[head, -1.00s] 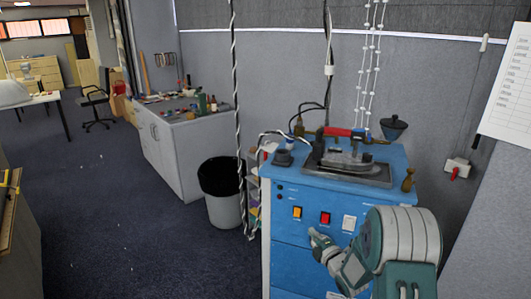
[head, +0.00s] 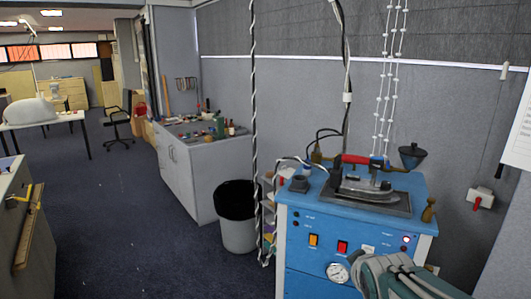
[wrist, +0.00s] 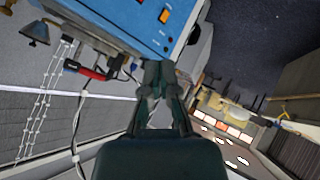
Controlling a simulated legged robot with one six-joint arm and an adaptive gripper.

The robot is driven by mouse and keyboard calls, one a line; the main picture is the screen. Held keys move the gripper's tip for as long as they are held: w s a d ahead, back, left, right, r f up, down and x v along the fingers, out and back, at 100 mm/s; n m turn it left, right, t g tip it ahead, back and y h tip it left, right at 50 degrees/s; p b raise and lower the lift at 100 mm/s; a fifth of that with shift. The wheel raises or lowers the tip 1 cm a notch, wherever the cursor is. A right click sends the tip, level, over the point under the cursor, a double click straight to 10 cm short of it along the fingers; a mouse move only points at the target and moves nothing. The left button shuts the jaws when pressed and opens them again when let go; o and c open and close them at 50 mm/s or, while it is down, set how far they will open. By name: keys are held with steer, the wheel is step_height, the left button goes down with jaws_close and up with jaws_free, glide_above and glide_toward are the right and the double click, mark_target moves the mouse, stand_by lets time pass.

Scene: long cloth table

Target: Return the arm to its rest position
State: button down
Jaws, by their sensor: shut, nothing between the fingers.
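My gripper (wrist: 158,75) shows in the wrist view with its two dark fingers together and nothing between them. In the head view my arm (head: 395,280) is at the lower right, low in front of the blue ironing station (head: 310,255); the fingertips cannot be made out there. The wrist view is tilted and shows part of the blue station (wrist: 135,20) at the top, beyond the fingers. No contact between the fingers and the station is visible.
An iron with a red handle (head: 365,160) rests on the station, above an orange switch (head: 313,239), a red switch (head: 342,247) and a gauge (head: 338,271). A black-lined bin (head: 237,235) and a grey cabinet (head: 205,170) stand left. Open carpet (head: 110,220) lies further left.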

steer(key=s+a+m+g, duration=0.2)
steer(key=s+m, duration=0.1)
steer(key=s, duration=0.6)
steer(key=s+a+m+g+y, duration=0.1)
steer(key=s+a+m+g, duration=0.1)
steer(key=s, duration=0.8)
steer(key=shift+f+m, duration=0.2)
steer(key=shift+m, duration=0.4)
